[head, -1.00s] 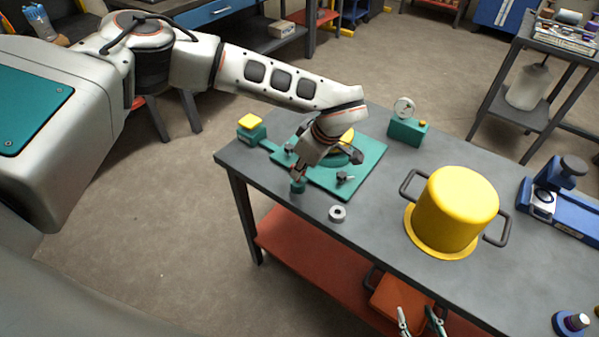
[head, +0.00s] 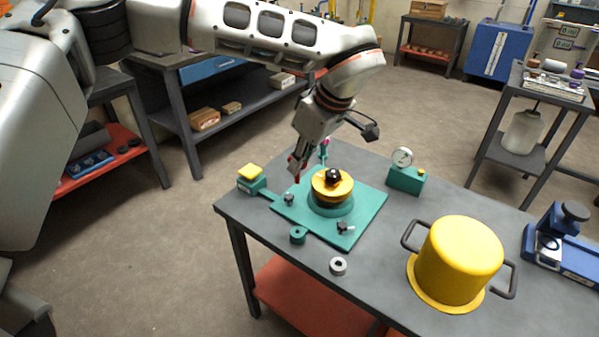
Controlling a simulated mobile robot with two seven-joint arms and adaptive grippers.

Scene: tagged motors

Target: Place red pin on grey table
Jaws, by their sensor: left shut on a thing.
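My left gripper (head: 297,160) is shut on the red pin (head: 297,179), of which only a small tip shows below the fingers. It holds the pin in the air above the left side of the teal fixture plate (head: 366,205). The grey table (head: 390,240) is below, with the fixture on it. A yellow and black motor part (head: 333,185) stands on a teal round base in the plate's middle. My right gripper is out of view.
A yellow pot (head: 459,262) with dark handles stands to the right. A teal gauge block (head: 406,178) is at the back, and a blue device (head: 560,235) at far right. Bare table lies between plate and pot.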

